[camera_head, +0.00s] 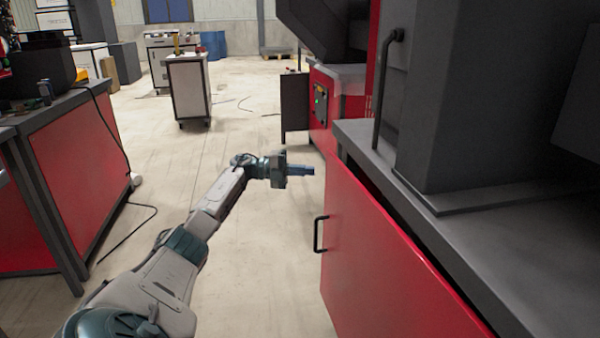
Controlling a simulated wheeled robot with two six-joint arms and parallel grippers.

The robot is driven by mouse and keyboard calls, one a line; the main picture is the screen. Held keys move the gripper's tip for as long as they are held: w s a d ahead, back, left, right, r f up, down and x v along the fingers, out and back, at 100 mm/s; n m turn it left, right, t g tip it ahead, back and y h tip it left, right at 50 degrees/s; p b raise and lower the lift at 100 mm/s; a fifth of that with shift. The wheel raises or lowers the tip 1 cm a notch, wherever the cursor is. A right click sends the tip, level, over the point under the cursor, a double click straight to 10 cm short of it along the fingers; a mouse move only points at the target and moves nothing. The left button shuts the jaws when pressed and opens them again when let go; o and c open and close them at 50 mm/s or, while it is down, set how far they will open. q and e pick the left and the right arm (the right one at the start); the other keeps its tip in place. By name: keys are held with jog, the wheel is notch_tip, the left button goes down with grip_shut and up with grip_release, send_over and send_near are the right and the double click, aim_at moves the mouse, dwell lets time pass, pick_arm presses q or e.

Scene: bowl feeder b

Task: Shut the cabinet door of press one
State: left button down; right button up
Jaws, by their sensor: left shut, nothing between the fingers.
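The red cabinet door (385,255) is on the right, below the grey top of the press (520,235). It stands slightly ajar, with a dark gap between its upper edge and the cabinet. A black bar handle (317,234) sits on its outer face near the free edge. My left gripper (306,170) is shut and empty. It hangs over the floor just left of the door's far upper corner and points right; I cannot tell whether it touches the door. My right gripper is not in view.
A red cabinet bench (78,170) with a hanging black cable stands at the left. Another red machine (335,100) with a dark open panel (294,102) is beyond the door. A wheeled cart (188,88) stands farther back. The floor between is mostly clear.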

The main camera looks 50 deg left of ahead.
pick_arm(q)
jog(key=shift+w+d, duration=0.15)
jog(key=shift+w, duration=0.15)
